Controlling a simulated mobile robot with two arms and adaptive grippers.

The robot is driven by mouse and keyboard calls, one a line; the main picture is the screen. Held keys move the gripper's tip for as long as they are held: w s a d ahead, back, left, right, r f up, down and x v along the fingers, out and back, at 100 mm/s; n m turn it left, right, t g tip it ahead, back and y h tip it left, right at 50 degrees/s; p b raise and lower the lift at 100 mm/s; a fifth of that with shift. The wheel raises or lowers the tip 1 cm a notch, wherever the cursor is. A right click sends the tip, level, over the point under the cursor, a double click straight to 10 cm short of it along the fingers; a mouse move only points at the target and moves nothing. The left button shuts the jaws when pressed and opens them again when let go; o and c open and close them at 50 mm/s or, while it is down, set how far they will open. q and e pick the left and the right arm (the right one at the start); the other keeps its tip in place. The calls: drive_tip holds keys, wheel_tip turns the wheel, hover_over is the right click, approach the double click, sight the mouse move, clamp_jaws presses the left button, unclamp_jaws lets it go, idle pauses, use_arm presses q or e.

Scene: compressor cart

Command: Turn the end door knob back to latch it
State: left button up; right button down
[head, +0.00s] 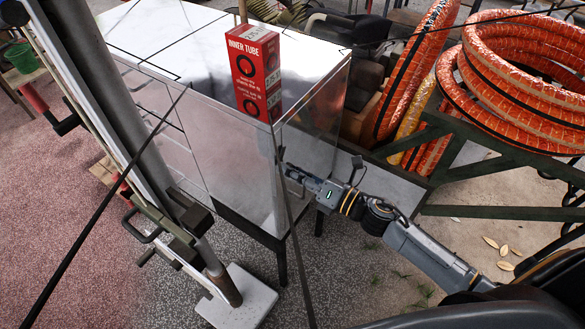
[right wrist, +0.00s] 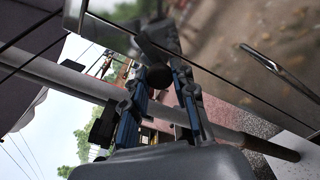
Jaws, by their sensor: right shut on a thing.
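The compressor cart is a shiny metal cabinet (head: 225,140) in the middle of the head view. Its end panel (head: 318,105) faces right, toward my right arm. My right gripper (head: 290,173) is at the lower part of this end. In the right wrist view the gripper (right wrist: 163,76) is shut on a dark knob (right wrist: 154,66), with its two blue-padded fingers on either side. The knob's exact turn angle cannot be told. In the head view the knob is hidden by the gripper. My left gripper is not in view.
A red inner tube box (head: 256,75) stands on the cabinet top. Orange wrapped hose coils (head: 520,85) and a green metal frame (head: 490,211) are at the right. A grey pole (head: 135,130) with a clamp handle stands at the left. Gravel floor (head: 345,270) lies open below my arm.

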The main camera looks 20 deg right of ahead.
drive_tip(key=m+p, duration=0.3)
drive_tip(key=m, duration=0.8)
drive_tip(key=shift+m, duration=0.3)
idle(0.4)
drive_tip(key=c, duration=1.1)
unclamp_jaws()
drive_tip(key=shift+o, duration=0.2)
drive_tip(key=shift+s+d, duration=0.1)
drive_tip(key=v, duration=1.1)
drive_tip(key=shift+s+d, duration=0.3)
